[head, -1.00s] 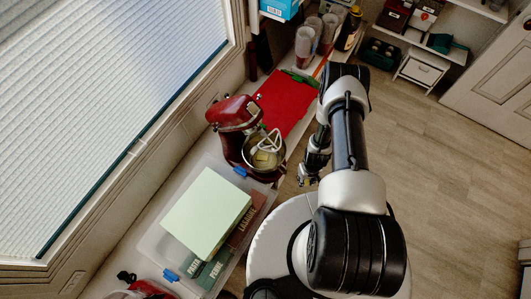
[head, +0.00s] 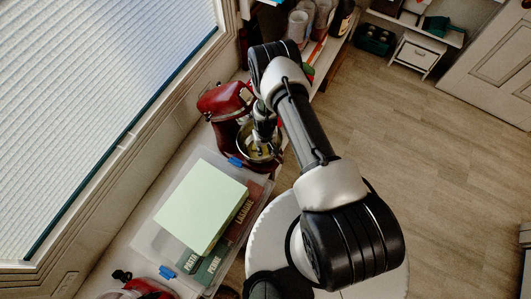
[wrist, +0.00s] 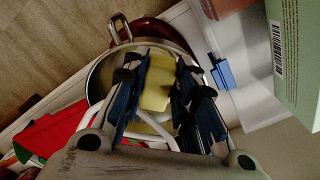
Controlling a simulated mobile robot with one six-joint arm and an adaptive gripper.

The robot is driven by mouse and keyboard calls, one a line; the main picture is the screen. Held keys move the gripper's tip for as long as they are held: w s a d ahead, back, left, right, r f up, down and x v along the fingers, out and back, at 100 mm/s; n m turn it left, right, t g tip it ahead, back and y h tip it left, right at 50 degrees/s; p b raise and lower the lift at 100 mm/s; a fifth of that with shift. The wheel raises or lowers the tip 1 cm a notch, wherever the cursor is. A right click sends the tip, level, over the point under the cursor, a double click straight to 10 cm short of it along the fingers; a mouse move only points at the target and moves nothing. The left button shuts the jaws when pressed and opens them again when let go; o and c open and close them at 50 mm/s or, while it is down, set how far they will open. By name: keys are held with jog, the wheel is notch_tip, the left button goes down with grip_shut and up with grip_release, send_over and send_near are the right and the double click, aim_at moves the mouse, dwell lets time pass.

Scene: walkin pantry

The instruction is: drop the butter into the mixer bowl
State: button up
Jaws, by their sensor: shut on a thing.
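The red stand mixer (head: 225,101) stands on the counter in the head view. The bowl's rim (wrist: 98,78) and handle also show in the wrist view. My gripper (head: 259,148) is over the bowl. In the wrist view my gripper (wrist: 158,85) is shut on the yellow butter (wrist: 156,80), with a dark blue finger on each side. The white beater shows close below. I cannot tell how far the butter is above the bowl's bottom.
A clear bin (head: 150,230) with blue latches stands in front of the mixer, holding a pale green box (head: 200,205) and food boxes. The red board (wrist: 55,130) lies behind the mixer. Cups (head: 298,24) and a bottle stand farther back.

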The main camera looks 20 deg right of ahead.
aim_at(265, 150)
jog(key=f+b, duration=0.1)
jog(key=f, duration=0.2)
jog(key=shift+s+d+f, duration=0.1)
jog(key=shift+s+f, duration=0.1)
jog(key=shift+f, duration=0.2)
jog(key=o, duration=1.1)
jog(key=shift+c, duration=0.2)
notch_tip(265, 150, up, 12)
jog(key=p, duration=0.4)
jog(key=shift+r, duration=0.25)
